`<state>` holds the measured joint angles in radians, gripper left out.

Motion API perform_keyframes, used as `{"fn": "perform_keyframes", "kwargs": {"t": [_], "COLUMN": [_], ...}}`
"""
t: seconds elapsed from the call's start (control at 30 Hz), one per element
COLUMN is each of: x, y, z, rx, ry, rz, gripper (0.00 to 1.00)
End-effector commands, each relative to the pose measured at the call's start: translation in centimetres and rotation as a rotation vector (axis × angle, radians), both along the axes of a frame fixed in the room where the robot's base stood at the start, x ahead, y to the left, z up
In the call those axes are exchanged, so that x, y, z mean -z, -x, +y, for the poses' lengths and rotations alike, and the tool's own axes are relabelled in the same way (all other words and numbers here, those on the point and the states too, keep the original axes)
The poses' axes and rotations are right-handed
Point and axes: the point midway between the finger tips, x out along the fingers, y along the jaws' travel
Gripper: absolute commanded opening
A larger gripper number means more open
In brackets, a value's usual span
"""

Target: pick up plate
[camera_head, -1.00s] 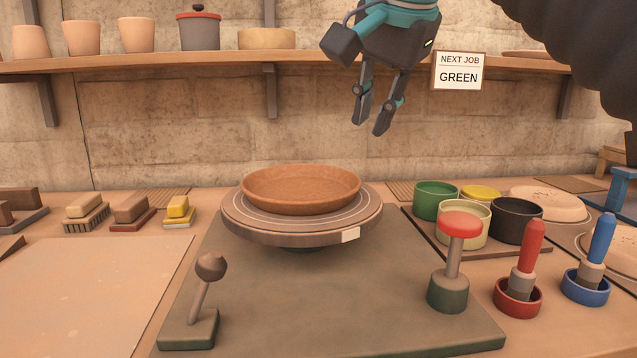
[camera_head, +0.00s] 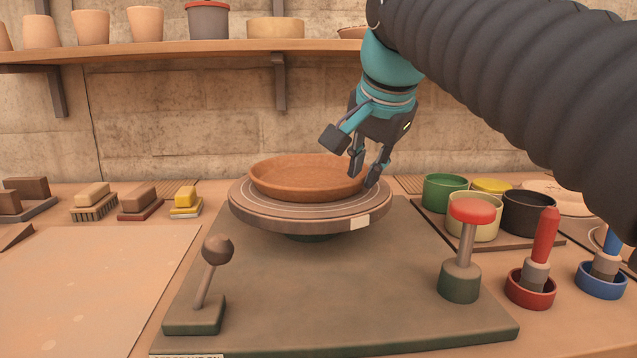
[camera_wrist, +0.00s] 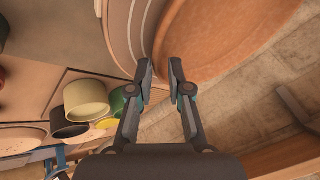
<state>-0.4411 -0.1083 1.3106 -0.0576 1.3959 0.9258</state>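The plate (camera_head: 305,180) is a shallow terracotta dish with a raised rim. It sits on the round turntable (camera_head: 300,213) in the middle of the bench. It also shows in the wrist view (camera_wrist: 225,35), at the top and ahead of the fingers. My gripper (camera_head: 371,180) points down at the right edge of the plate. In the wrist view (camera_wrist: 160,65) its two fingers are apart with nothing held, and the rim lies close to the fingertips. I cannot tell whether a finger touches the rim.
Paint pots, including a green one (camera_head: 444,192) and a cream one (camera_head: 474,222), stand on a tray to the right. A red-topped button post (camera_head: 467,240) and a knobbed lever (camera_head: 212,285) stand in front. A wall shelf (camera_head: 180,56) with pots runs behind.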

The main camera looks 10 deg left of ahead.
Motion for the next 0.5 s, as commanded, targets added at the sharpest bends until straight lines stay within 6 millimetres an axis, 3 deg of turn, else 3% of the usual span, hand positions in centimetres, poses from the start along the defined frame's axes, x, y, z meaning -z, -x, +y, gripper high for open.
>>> {"fn": "perform_keyframes", "kwargs": {"t": [0.13, 0.5], "x": [1.04, 1.13], "y": [-0.6, -0.67], "z": [0.19, 0.21], "rx": [0.0, 0.0], "ry": [0.0, 0.0], "rz": [0.0, 0.0], "gripper": [0.18, 0.18]}}
